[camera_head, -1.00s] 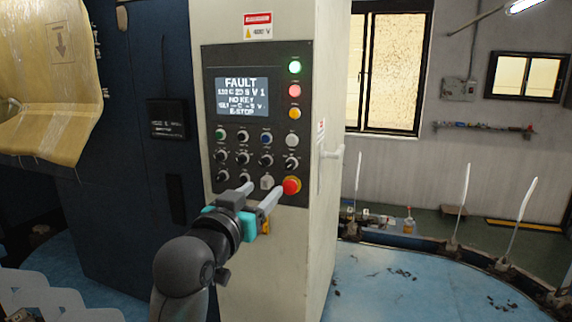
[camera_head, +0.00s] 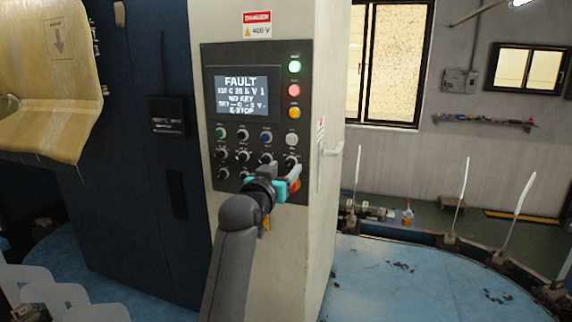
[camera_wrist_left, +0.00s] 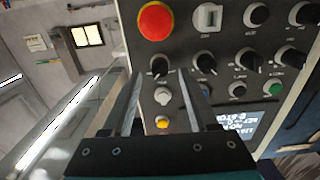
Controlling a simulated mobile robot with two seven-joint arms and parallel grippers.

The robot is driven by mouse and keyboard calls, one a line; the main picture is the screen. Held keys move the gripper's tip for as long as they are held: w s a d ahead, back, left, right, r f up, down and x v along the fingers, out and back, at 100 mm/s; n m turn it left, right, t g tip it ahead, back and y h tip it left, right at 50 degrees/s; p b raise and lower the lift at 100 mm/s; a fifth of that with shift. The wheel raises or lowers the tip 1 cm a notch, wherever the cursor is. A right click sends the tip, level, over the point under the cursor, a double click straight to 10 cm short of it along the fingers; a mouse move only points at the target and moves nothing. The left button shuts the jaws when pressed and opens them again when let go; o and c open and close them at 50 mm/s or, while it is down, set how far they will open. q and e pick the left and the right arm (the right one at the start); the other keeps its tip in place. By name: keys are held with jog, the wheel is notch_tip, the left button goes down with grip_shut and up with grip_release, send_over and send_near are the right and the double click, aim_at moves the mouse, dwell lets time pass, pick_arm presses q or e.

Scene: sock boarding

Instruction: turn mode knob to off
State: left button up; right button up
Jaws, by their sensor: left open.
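The control panel (camera_head: 207,120) has several small black knobs with labels too small to read, so I cannot tell which is the mode knob. My left gripper (camera_head: 288,174) is open at the panel's lower right. In the left wrist view my left gripper (camera_wrist_left: 160,80) has one finger on each side of a black knob (camera_wrist_left: 159,66) with a light pointer mark. This knob is at the end of its row, beside the red stop button (camera_wrist_left: 155,20). I cannot tell whether the fingers touch it. It also shows in the head view (camera_head: 291,161). My right gripper is out of view.
A white button (camera_wrist_left: 163,95) and a yellow lamp (camera_wrist_left: 162,122) lie along the same column. A second knob (camera_wrist_left: 204,63) sits close to one finger. The screen (camera_head: 241,96) reads FAULT, NO KEY and E-STOP.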

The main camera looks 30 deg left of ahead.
pick_arm(q)
jog(key=shift+x, duration=0.9)
grip_shut()
